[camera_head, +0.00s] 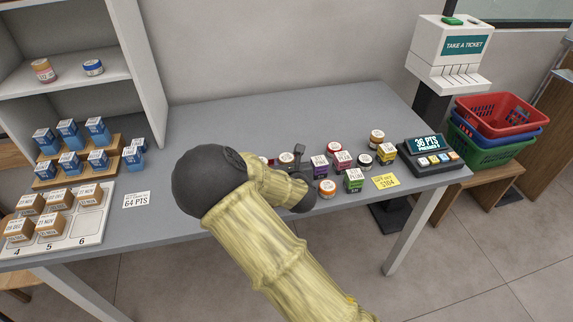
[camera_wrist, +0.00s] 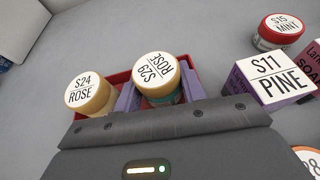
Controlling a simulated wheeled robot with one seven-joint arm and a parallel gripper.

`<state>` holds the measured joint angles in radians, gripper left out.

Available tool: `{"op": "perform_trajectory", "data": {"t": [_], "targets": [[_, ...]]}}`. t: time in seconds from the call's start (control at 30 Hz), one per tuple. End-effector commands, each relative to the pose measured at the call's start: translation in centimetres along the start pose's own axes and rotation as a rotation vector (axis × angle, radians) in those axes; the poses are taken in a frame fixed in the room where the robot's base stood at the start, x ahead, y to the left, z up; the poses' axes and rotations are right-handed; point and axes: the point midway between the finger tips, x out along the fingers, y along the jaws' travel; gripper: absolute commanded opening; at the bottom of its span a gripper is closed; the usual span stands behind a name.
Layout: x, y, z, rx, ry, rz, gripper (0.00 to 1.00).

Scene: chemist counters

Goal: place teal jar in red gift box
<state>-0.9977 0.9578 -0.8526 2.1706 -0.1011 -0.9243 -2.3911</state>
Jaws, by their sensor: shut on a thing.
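In the wrist view my gripper (camera_wrist: 160,92) has its two fingers on either side of a jar with a cream lid marked $29 ROSE (camera_wrist: 158,70). A strip of its teal body (camera_wrist: 178,98) shows below the lid. The red gift box (camera_wrist: 118,77) lies behind and beneath the jar, its rim showing around the fingers. I cannot tell how deep the jar is in it.
A purple PINE box (camera_wrist: 268,80) and a red MINT jar (camera_wrist: 280,32) are to the right. Several small goods, a price display (camera_head: 432,150) and stacked baskets (camera_head: 495,115) stand farther right.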

Motion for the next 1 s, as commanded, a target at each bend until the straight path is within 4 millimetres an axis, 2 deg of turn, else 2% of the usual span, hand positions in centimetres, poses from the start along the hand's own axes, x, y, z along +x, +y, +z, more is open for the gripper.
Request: {"op": "perform_trajectory", "data": {"t": [0.3, 0.33, 0.37, 0.73, 0.87, 1.0], "targets": [[0.1, 0.0, -0.2, 0.000, -0.001, 0.000, 0.16], [0.1, 0.0, -0.1, 0.000, -0.001, 0.000, 0.46], [0.1, 0.0, -0.1, 0.000, -0.001, 0.000, 0.49], [-0.4, 0.0, 0.1, 0.000, 0.000, 0.000, 0.49], [-1.9, 0.1, 0.1, 0.000, 0.000, 0.000, 0.49], [-4.4, 0.1, 0.2, 0.000, 0.000, 0.000, 0.49]]}}
